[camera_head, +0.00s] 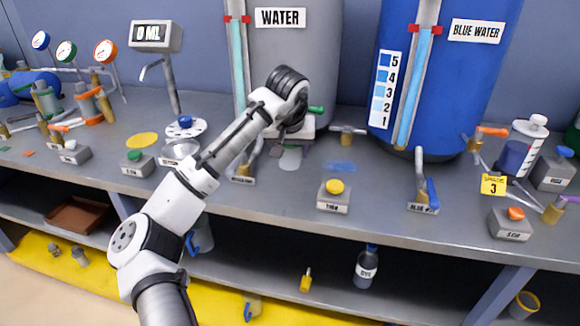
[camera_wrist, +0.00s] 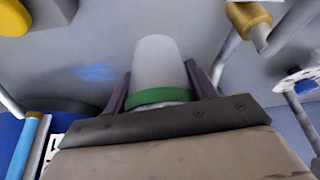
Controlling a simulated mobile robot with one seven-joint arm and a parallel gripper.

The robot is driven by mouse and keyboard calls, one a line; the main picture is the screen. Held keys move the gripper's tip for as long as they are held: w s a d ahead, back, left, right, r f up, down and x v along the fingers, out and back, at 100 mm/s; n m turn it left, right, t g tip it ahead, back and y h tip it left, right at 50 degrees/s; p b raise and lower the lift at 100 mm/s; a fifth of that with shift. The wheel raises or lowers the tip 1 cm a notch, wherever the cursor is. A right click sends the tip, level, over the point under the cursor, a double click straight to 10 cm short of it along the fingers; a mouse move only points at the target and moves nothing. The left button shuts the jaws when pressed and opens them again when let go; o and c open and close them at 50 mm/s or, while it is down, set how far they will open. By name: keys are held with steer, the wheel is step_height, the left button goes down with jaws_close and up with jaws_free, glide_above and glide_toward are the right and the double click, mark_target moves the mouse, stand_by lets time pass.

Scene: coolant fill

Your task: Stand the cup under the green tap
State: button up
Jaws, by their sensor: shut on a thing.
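My gripper (camera_head: 292,136) is at the water tank's front, above the bench. In the wrist view my gripper (camera_wrist: 158,84) is shut on a pale translucent cup (camera_wrist: 157,60) with a green band, one dark finger on each side. The cup's pale lower part (camera_head: 290,160) shows below my gripper in the head view, close to the bench top. I cannot tell whether it touches the bench. A green handle (camera_head: 316,109), seemingly the green tap's, shows just right of my wrist. The rest of that tap is hidden behind my gripper.
The grey water tank (camera_head: 285,60) and blue tank (camera_head: 440,60) stand behind. A brass tap (camera_head: 347,130) is to the right, above a blue patch (camera_head: 342,167). A yellow-button box (camera_head: 334,193) and a blue-handled tap (camera_head: 428,190) stand nearer the bench's front edge.

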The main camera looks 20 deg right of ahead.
mark_target(289, 146)
steer(key=shift+f, duration=2.45)
steer(key=shift+f, duration=0.1)
steer(key=o, duration=1)
steer(key=v, duration=1.2)
